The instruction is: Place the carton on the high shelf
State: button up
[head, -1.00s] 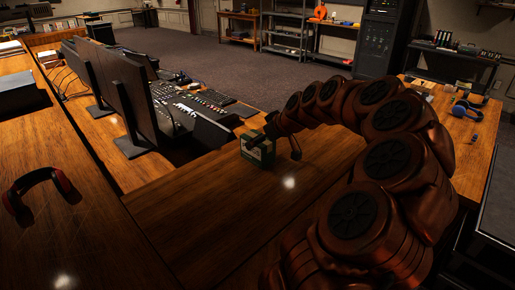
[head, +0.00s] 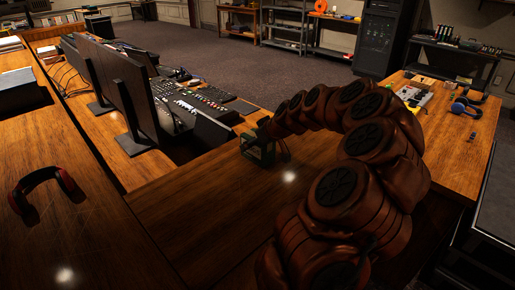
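The carton (head: 260,155) is a small dark green box with a pale patch. It stands on the wooden desk (head: 200,210) near its inner edge, just right of the mixing console. My gripper (head: 270,143) is over the carton from above and behind, with fingers beside it. One finger shows close to the carton's right side. The other is hard to make out against it, so I cannot tell whether the fingers touch or grip. Grey metal shelving (head: 285,30) with several levels stands at the far wall; which level is the high shelf is unclear.
Monitors (head: 125,105) and the console (head: 195,105) stand left of the carton. Red-black headphones (head: 42,190) lie on the left desk. Blue headphones (head: 466,107) and small items lie on the right desk end. Open carpet (head: 250,65) lies beyond. A dark rack (head: 380,37) stands at the back.

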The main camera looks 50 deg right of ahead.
jog(key=shift+f, duration=0.1)
jog(key=c, duration=1.1)
jog(key=shift+r+b, duration=0.45)
jog(key=shift+r, duration=0.05)
grip_shut()
jog(key=shift+s+d+r+b, duration=0.1)
jog(key=shift+s+r+b, duration=0.1)
jog(key=shift+r+b, duration=0.35)
jog(key=shift+s+d+r+b, duration=0.1)
jog(key=shift+s+r+b, duration=0.1)
jog(key=shift+r, duration=0.5)
jog(key=s+d+r+b, duration=0.1)
jog(key=s+d+b, duration=0.3)
jog(key=s, duration=1)
jog(key=shift+d+r, duration=0.35)
jog(key=shift+d, duration=0.25)
jog(key=shift+s+a, duration=0.1)
